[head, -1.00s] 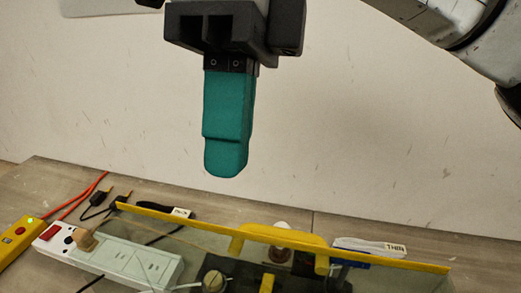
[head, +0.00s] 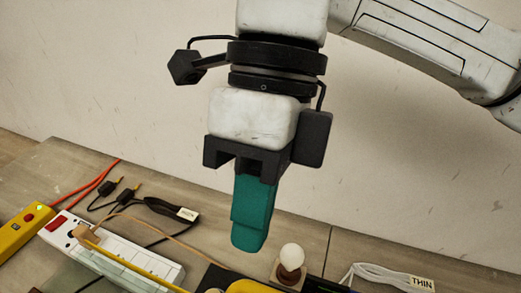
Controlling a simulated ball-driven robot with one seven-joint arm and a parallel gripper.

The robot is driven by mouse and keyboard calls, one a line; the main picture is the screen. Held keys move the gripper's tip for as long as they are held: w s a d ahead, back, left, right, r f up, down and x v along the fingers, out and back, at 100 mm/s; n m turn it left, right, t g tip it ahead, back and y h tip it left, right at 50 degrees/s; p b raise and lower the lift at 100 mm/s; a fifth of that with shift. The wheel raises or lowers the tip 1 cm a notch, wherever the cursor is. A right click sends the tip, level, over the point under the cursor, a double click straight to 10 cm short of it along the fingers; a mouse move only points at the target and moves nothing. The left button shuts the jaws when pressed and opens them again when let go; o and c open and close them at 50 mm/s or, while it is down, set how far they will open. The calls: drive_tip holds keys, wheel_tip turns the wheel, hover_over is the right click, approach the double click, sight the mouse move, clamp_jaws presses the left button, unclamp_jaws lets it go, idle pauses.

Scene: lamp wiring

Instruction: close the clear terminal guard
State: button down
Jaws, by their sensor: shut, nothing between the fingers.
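The clear terminal guard (head: 135,265) shows at the bottom edge of the head view as a yellow rim sloping down to the right across the white power strip. Part of a yellow handle (head: 252,287) shows at the bottom edge. Most of the clear panel lies out of frame, so I cannot tell its full angle. My gripper (head: 249,247) points down with its teal fingers shut and empty. In the picture it is above the handle and left of the bulb, apparently not touching the guard.
A white power strip (head: 150,262) and a yellow box (head: 22,228) with a red button are at left. Black leads (head: 158,207) lie behind. A bulb (head: 292,254) stands right of my fingers. White cable labelled THIN (head: 375,277) lies at right.

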sight(234, 291)
drive_tip(key=shift+s+a+f+p, duration=0.15)
drive_tip(key=shift+s+a+p, duration=0.1)
drive_tip(key=shift+s, duration=0.45)
drive_tip(key=shift+s+a+f+p, duration=0.15)
drive_tip(key=shift+s+a, duration=0.15)
drive_tip(key=shift+s, duration=0.45)
drive_tip(key=shift+s+a+f+p, duration=0.15)
drive_tip(key=shift+s+a+p, duration=0.1)
drive_tip(key=shift+s, duration=0.45)
drive_tip(key=shift+s, duration=0.1)
